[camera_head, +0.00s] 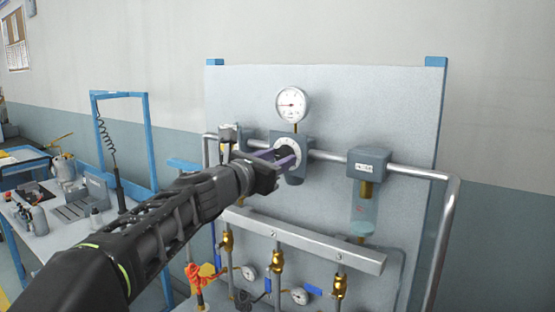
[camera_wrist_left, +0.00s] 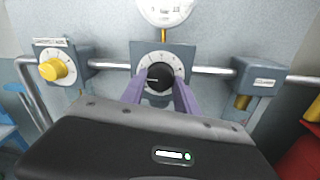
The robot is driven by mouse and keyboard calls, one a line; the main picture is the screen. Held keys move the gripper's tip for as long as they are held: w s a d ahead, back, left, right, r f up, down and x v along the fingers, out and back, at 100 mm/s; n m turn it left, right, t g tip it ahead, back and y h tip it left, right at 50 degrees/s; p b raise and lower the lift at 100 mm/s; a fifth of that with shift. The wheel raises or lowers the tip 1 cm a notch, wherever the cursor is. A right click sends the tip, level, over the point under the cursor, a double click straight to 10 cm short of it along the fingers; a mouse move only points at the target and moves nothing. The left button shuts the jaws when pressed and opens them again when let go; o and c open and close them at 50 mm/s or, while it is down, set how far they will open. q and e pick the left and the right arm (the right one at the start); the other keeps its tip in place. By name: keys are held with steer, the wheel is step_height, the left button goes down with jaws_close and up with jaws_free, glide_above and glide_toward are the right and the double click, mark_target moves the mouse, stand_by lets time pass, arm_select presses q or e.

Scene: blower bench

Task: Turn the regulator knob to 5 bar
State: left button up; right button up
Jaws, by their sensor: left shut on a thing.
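The regulator (camera_head: 294,177) is a grey-blue block on a steel pipe, with a white dial ring around a black knob (camera_wrist_left: 160,77). A light mark on the knob points roughly left in the left wrist view; the dial figures are too small to read. My left gripper (camera_head: 284,156) has purple fingers shut on the knob, one on each side. It also shows in the left wrist view (camera_wrist_left: 160,86). The round pressure gauge (camera_head: 291,104) stands above the regulator; its reading cannot be made out. My right gripper is not in view.
A block with a yellow knob (camera_wrist_left: 54,69) sits left of the regulator. A filter unit with a clear bowl (camera_head: 363,207) hangs at the right. Below runs a grey manifold (camera_head: 315,244) with brass valves. A cluttered bench (camera_head: 45,240) stands at the left.

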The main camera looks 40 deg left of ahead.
arm_select(q)
jaws_close()
steer(key=shift+m, duration=0.3)
